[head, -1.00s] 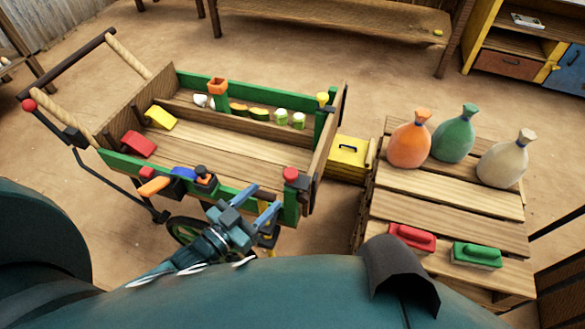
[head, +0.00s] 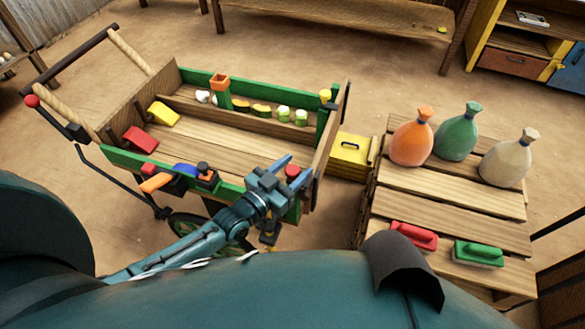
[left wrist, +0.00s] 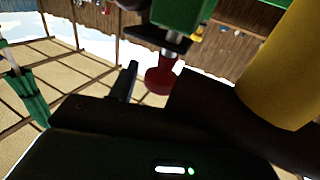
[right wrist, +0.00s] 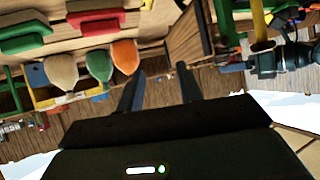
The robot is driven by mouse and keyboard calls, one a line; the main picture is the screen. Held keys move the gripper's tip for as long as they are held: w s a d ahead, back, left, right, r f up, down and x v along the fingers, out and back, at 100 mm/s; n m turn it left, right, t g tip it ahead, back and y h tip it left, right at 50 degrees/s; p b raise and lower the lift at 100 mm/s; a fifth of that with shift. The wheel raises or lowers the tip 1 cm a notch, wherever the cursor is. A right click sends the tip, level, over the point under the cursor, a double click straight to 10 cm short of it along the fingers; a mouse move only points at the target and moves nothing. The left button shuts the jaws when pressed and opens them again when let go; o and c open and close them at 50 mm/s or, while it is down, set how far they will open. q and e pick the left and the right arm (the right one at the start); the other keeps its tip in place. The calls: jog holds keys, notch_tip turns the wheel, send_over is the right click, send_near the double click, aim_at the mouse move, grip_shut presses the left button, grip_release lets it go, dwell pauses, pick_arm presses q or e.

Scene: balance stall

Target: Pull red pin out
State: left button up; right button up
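The red pin (head: 292,170) stands at the near right corner of the green-sided cart (head: 125,160), its round red head on top. In the left wrist view, the red pin (left wrist: 160,80) shows as a red knob on a metal shaft that meets a green part. My left gripper (head: 297,169) is at the pin, its fingers open; in the left wrist view, one finger stands to the left of the knob with a gap. The other finger is dark and hard to make out there. My right gripper (right wrist: 161,72) is open and empty, away from the cart.
A yellow-topped pin (head: 325,96) is at the cart's far right corner. An orange handle (head: 156,183) and small parts sit on the near side rail. To the right, a slatted wooden table (head: 450,195) holds sacks and two brushes. A yellow box (head: 348,148) stands between.

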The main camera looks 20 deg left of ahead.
aim_at(292, 170)
pick_arm(q)
grip_shut()
pick_arm(e)
jog(key=shift+a+r, duration=0.1)
jog(key=shift+r, duration=0.05)
pick_arm(q)
jog(key=shift+r+p, duration=0.3)
notch_tip(292, 170, up, 3)
jog(key=p, duration=0.3)
jog(key=shift+r, duration=0.2)
jog(key=shift+r+p, duration=0.3)
jog(key=shift+p, duration=0.05)
jog(key=shift+f, duration=0.1)
jog(key=shift+c, duration=1.3)
grip_release()
jog(key=o, duration=0.4)
pick_arm(e)
jog(key=shift+s+d+r+h, duration=0.15)
jog(key=shift+d+r+h, duration=0.15)
jog(key=shift+d, duration=0.4)
